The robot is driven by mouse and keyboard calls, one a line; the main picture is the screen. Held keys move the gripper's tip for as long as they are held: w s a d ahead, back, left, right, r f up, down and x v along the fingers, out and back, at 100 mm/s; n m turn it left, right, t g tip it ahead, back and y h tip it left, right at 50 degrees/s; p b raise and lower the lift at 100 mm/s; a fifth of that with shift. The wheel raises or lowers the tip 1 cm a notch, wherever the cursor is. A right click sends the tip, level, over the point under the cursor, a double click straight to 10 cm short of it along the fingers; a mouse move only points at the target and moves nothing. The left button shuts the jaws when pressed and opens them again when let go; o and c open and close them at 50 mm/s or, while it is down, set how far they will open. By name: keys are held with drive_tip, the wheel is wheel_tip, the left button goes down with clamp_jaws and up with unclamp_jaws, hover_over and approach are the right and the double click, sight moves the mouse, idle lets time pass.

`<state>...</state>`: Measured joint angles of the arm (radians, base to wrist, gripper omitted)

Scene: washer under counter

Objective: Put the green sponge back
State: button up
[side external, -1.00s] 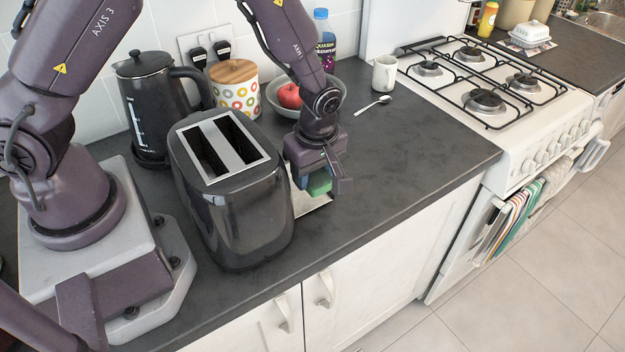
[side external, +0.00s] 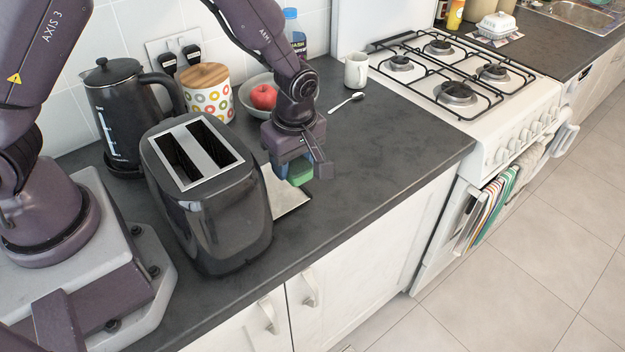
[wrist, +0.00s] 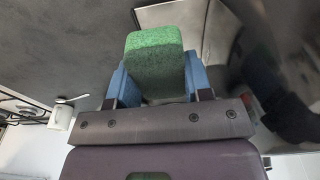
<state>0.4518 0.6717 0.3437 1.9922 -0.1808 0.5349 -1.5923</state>
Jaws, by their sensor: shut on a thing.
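The green sponge (side external: 299,174) is held between the blue fingers of my gripper (side external: 297,169), to the right of the black toaster. In the wrist view, the sponge (wrist: 154,60) stands out past the fingertips, with a blue finger of my gripper (wrist: 157,78) on each side. My gripper is shut on it. The sponge appears to be above the counter, near a flat shiny tray (side external: 290,202) beside the toaster. Part of this tray is hidden by my gripper and the toaster; it also shows in the wrist view (wrist: 176,14).
The black toaster (side external: 207,215) stands close on the left. Behind are a kettle (side external: 128,115), a dotted jar (side external: 208,95) and a bowl (side external: 250,100) with a red apple (side external: 264,97). The counter (side external: 385,145) on the right is clear.

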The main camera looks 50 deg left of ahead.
hover_over(353, 186)
wheel_tip(353, 186, down, 9)
drive_tip(key=shift+d, duration=0.15)
idle(0.5)
drive_tip(key=shift+f, duration=0.1)
drive_tip(key=o, duration=0.9)
